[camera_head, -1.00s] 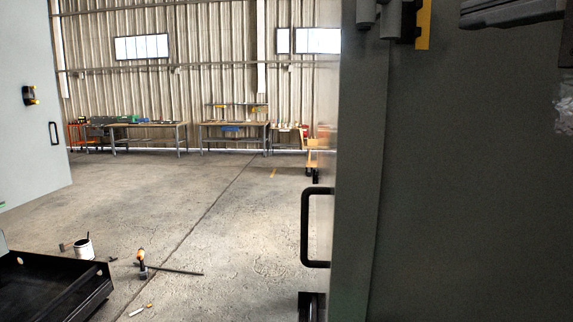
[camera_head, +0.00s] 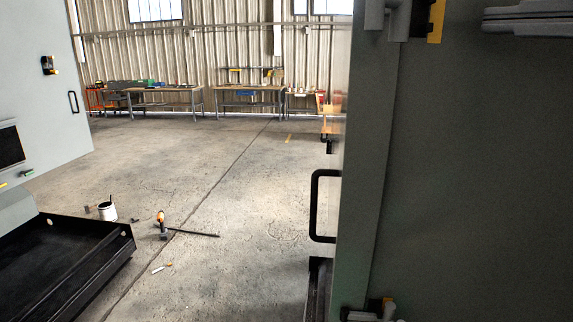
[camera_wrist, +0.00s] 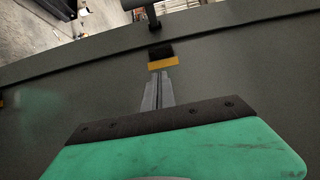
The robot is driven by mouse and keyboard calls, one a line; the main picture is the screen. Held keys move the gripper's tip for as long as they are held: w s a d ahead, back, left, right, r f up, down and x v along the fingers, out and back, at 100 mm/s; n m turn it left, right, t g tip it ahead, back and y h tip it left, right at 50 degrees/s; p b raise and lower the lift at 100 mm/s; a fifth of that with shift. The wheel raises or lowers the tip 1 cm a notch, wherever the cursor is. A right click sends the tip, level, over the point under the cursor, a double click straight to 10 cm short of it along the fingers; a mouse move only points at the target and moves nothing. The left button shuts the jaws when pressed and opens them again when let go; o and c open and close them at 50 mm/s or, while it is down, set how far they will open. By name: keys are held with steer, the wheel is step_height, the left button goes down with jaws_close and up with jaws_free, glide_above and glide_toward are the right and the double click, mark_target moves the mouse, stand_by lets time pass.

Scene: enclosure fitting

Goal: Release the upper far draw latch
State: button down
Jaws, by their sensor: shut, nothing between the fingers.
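The upper draw latch (camera_head: 396,14) is at the top of the head view, grey with a yellow strip, on the dark grey enclosure panel (camera_head: 480,180). In the wrist view a black block with a yellow plate (camera_wrist: 163,64) sits near the panel's edge, with a dark grey T-shaped part (camera_wrist: 146,8) beyond it. My gripper (camera_wrist: 158,76) is shut and empty, its fingertips pointing at the yellow plate; whether they touch it is hard to tell. In the head view my gripper (camera_head: 490,22) is right of the latch, apart from it and cut off above.
A lower latch (camera_head: 375,311) sits at the panel's bottom edge. A black handle (camera_head: 316,205) sticks out left of the enclosure. A black tray (camera_head: 60,255), paint can (camera_head: 107,211) and drill (camera_head: 161,222) are at left. Open concrete floor and workbenches lie behind.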

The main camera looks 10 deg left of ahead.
steer(key=v, duration=0.9)
steer(key=w+a+f+n+g+h+b, duration=0.1)
steer(key=w+a+f+n, duration=0.3)
steer(key=a, duration=0.5)
steer(key=w+a+f+n+g+h+b, duration=0.1)
steer(key=a+f+n+h+b, duration=0.1)
steer(key=a+f+n, duration=0.5)
steer(key=w+a+f+n+g, duration=0.1)
steer(key=a+f, duration=0.2)
steer(key=f, duration=0.3)
steer(key=w+a+f+n+g+h+b, duration=0.1)
steer(key=a+f, duration=0.3)
steer(key=f, duration=0.3)
steer(key=w+a+f+n+g, duration=0.1)
steer(key=a+f, duration=0.3)
steer(key=f, duration=0.3)
steer(key=shift+w+h, duration=0.4)
